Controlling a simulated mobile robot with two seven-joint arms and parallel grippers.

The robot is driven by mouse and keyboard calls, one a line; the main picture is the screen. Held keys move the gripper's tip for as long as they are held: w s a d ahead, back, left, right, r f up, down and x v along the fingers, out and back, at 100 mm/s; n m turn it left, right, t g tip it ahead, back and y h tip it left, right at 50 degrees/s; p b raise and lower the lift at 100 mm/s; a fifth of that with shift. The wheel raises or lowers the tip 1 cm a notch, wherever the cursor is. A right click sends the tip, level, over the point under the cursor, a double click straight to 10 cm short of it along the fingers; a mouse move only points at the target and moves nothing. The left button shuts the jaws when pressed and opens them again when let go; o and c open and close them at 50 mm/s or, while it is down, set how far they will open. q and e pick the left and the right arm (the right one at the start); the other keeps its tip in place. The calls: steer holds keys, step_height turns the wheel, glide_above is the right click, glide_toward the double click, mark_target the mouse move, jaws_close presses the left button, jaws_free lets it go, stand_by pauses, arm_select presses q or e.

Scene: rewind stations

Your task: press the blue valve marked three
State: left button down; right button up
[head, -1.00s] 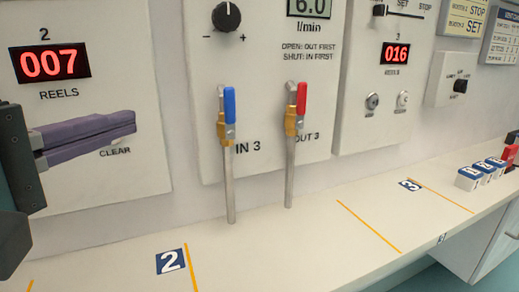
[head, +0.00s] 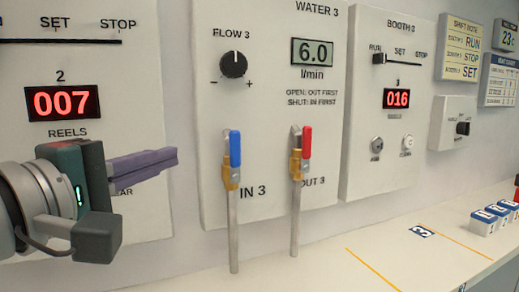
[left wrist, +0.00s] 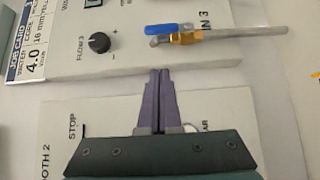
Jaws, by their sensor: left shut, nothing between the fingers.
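The blue valve (head: 235,149) has a blue lever pointing up, in line with its brass body and upright pipe, beside the label IN 3. In the left wrist view the blue valve (left wrist: 170,29) lies beyond the fingertips, slightly to the right. My left gripper (head: 174,157) has purple fingers, shut and empty, pointing right. Its tips are left of the blue lever with a gap between, not touching. The closed fingertips (left wrist: 159,72) also show in the left wrist view. My right gripper is not in view.
A red valve (head: 307,143), marked OUT 3, stands just right of the blue one. Above are the flow knob (head: 234,64) and a display (head: 313,52) reading 6.0. The counter (head: 330,275) below is mostly clear, with several blue-and-white blocks (head: 485,222) at the right.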

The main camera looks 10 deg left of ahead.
mark_target(235, 158)
arm_select(q)
steer(key=shift+w+d, duration=0.7)
steer(key=shift+w, duration=0.45)
steer(key=shift+w+d, duration=0.7)
steer(key=shift+w, duration=0.4)
steer(key=shift+w+d, duration=0.7)
steer(key=shift+w, duration=0.45)
